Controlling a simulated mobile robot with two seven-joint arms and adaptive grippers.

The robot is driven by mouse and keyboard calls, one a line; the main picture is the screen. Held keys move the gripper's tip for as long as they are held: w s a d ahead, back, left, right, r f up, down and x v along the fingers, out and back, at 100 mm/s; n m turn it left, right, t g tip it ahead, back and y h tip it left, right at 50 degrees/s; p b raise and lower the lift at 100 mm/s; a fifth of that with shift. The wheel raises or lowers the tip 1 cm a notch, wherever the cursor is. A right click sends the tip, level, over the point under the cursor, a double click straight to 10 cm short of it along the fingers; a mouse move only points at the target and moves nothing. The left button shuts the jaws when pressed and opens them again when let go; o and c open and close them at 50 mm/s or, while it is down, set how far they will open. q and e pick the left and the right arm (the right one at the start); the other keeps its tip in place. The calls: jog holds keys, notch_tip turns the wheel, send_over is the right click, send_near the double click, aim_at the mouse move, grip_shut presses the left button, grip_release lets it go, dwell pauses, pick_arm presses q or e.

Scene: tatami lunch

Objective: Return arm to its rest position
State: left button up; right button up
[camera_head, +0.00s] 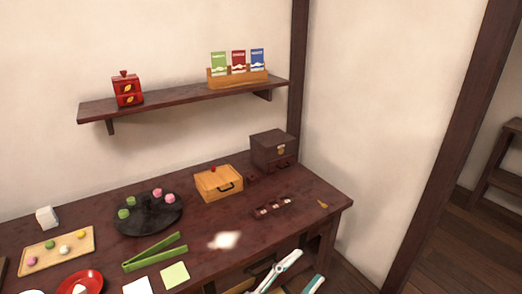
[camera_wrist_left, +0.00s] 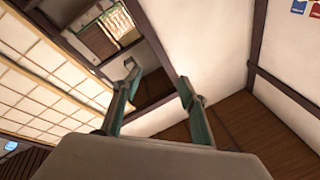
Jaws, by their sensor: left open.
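My left gripper (camera_head: 309,266) shows at the bottom edge of the head view, in front of the dark wooden table (camera_head: 318,205). Its white and teal fingers are apart, with nothing between them. In the left wrist view the gripper (camera_wrist_left: 157,76) is open and empty, its two fingers pointing up toward walls, dark beams and the room beyond. The rest of the left arm is hidden below the head view. My right gripper is in neither view.
On the table are green tongs (camera_head: 155,252), a black round tray (camera_head: 148,226) with sweets, a light wooden box (camera_head: 218,183) and a dark chest (camera_head: 274,149). A wall shelf (camera_head: 185,97) hangs above. Bare floor (camera_head: 440,255) lies to the right.

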pick_arm(q)
jog(key=s+a+f+n+y, duration=0.1)
jog(key=a+f+n+y, duration=0.9)
jog(key=a+f, duration=0.7)
jog(key=s+a+f+n+g+y, duration=0.3)
jog(key=s+a+f+n+y, duration=0.1)
jog(key=s+a+f, duration=0.6)
jog(key=a+f, duration=0.1)
jog(key=a, duration=0.1)
jog(key=shift+s+a+f, duration=0.25)
jog(key=shift+a+f, duration=0.05)
jog(key=shift+f, duration=0.05)
jog(key=shift+o, duration=0.2)
